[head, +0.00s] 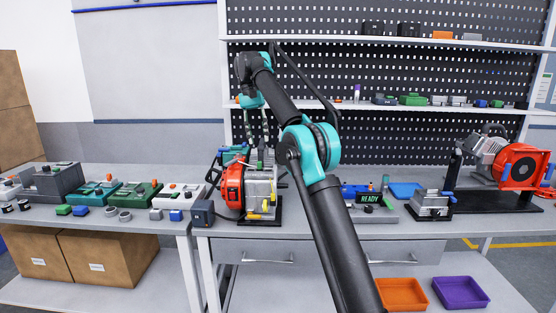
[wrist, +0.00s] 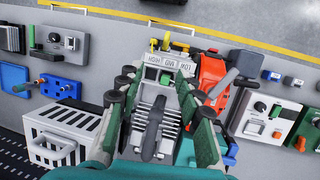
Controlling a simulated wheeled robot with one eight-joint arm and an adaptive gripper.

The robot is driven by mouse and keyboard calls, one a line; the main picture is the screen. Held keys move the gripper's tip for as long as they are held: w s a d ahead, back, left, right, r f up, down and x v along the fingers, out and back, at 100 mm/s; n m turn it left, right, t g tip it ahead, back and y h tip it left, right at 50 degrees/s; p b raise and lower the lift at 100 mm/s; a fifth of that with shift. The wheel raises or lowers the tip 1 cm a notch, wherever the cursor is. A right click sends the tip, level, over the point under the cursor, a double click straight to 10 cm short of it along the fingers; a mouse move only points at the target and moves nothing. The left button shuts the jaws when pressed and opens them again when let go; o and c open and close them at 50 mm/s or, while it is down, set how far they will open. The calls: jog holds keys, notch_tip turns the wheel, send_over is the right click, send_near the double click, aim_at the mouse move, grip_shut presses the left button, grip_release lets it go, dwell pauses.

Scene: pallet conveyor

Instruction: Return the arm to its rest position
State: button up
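My arm reaches from the bottom of the head view up over the workbench and bends down at its teal wrist. My gripper (head: 258,148) points down over a red and grey machine (head: 233,186) on a black base. In the wrist view, my gripper (wrist: 156,92) has its two green fingers apart. A grey finned part (wrist: 158,128) shows between them; I see no clear grip on it. The machine's red side (wrist: 212,75) and a panel marked LOW MID HIGH (wrist: 168,61) lie beyond the fingertips. The gap between fingertips and machine is hard to judge.
A pegboard rack (head: 400,75) with shelves stands behind the bench. Green cases (head: 141,193) and small blocks line the left side. A READY display (head: 370,197), a grey fixture (head: 431,205) and a red wheel machine (head: 517,166) stand right. Orange (head: 401,294) and purple (head: 460,292) trays sit below.

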jog(key=s+d+f+t+y, duration=0.1)
jog(key=s+d+f+t, duration=0.1)
jog(key=s+d+f, duration=0.45)
jog(key=s+d+f+t+y, duration=0.1)
jog(key=s+d+f+t, duration=0.15)
jog(key=d+f, duration=0.65)
jog(key=s+d+f+t, duration=0.1)
jog(key=s+d+f, duration=0.2)
jog(key=s+f, duration=0.4)
jog(key=s+d+f, duration=0.4)
jog(key=s+f, duration=0.3)
jog(key=s, duration=0.4)
jog(key=s+d+f+t, duration=0.1)
jog(key=s+d+f, duration=0.2)
jog(key=s+f, duration=0.4)
jog(key=shift+s+d+n+t, duration=0.3)
jog(key=shift+s+d+t, duration=0.05)
jog(key=shift+s, duration=0.85)
jog(key=shift+r, duration=0.1)
